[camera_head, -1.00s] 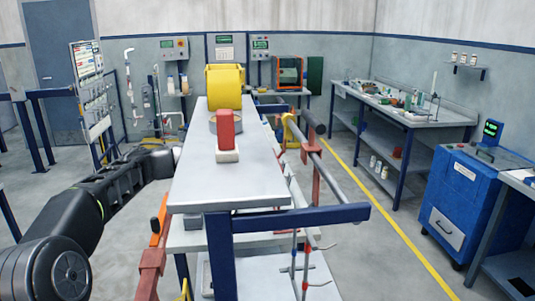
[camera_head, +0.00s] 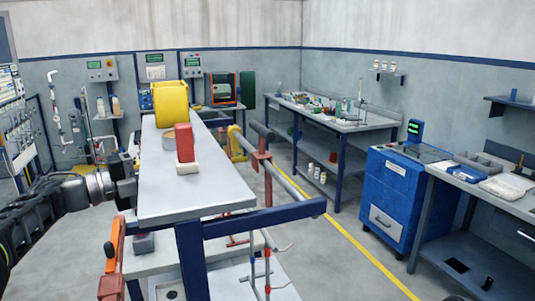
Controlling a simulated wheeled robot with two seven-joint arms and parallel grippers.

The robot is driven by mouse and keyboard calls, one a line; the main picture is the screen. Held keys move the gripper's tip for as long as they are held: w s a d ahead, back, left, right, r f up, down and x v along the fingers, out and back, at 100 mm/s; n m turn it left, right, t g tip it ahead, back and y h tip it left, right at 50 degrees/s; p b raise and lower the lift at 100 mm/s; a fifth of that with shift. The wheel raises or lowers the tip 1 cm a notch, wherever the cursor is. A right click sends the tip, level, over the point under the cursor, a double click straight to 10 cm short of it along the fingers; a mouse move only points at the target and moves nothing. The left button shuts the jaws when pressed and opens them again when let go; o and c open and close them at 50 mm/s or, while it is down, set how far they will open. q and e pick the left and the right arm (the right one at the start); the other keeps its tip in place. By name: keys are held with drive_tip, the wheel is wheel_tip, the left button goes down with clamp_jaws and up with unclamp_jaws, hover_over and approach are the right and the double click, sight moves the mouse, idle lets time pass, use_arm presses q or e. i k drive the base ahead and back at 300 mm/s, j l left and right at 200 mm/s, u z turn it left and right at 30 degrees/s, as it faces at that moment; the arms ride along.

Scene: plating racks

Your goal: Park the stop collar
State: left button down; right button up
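I cannot tell for sure which part is the stop collar. A grey ring (camera_head: 169,139) lies on the narrow grey bench (camera_head: 190,190), partly hidden behind an upright red block on a white base (camera_head: 185,145). A red clamp-like piece (camera_head: 261,162) sits around the long grey bar (camera_head: 283,178) along the bench's right side. My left gripper (camera_head: 126,178) is at the bench's left edge, beside the red block and apart from it. Its fingers are dark and small, so their opening is unclear. My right gripper is not in view.
A yellow drum-like object (camera_head: 171,104) stands at the bench's far end. A blue beam (camera_head: 265,219) juts right from the near end. An orange-red post (camera_head: 112,258) stands at lower left. A blue cabinet (camera_head: 393,195) stands at right, with open floor between.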

sight(235, 143)
drive_tip(key=k+j, duration=0.2)
drive_tip(key=j, duration=0.2)
drive_tip(key=k+j, duration=0.2)
drive_tip(key=j, duration=0.2)
drive_tip(key=k+j, duration=0.2)
drive_tip(key=j, duration=0.15)
drive_tip(key=k+j, duration=0.15)
drive_tip(key=j, duration=0.25)
